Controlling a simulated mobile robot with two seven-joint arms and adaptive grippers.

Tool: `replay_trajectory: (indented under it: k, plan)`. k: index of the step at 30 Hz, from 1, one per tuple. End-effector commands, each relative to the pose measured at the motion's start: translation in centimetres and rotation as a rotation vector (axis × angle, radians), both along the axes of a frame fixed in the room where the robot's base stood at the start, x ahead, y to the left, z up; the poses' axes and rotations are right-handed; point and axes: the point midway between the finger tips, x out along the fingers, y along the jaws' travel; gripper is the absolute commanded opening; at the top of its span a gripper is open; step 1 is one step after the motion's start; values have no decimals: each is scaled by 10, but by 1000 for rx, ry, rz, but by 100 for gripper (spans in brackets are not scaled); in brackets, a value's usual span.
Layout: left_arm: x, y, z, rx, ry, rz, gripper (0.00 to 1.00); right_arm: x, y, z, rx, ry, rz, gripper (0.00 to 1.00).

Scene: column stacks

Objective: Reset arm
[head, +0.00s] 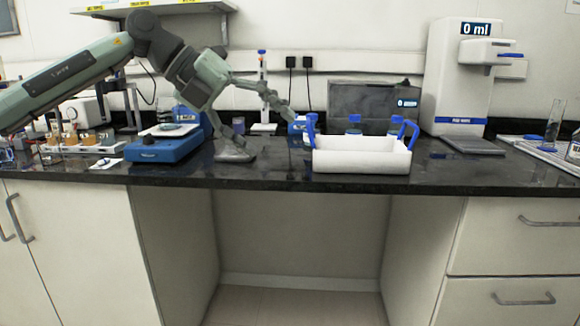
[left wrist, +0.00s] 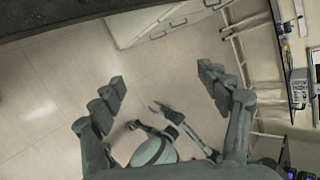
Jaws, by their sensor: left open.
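My left arm reaches in from the left in the head view, over the dark worktop. Its gripper (head: 265,135) is open and empty, with its fingers spread apart, between the blue balance and the white tray.
A white tray (head: 361,161) with blue handles stands at the worktop's front edge (head: 270,182). A blue balance (head: 163,148) stands to the left. A white water dispenser (head: 452,85) stands at the back right.

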Motion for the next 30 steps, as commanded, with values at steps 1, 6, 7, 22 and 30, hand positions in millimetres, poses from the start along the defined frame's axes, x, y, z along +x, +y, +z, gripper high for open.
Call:
replay_trajectory:
  k: [1, 6, 7, 22, 30]
  plan:
    - [-4, -34, -17, -137, 35, -39, 76, -2, 0, -1, 0, 4, -1, 40]
    - [-2, -99, -24, -619, 129, -15, 76, -8, -1, -5, -1, 17, -1, 40]
    - [1, -103, -25, -702, 150, 10, 76, -9, -1, -6, -1, 19, -1, 40]
    - [84, 41, -241, -1512, 559, 1132, 76, -12, -1, -8, -2, 27, -2, 40]
    - [22, 127, -419, -1453, 732, 1742, 76, -10, -1, -6, -2, 20, -1, 40]
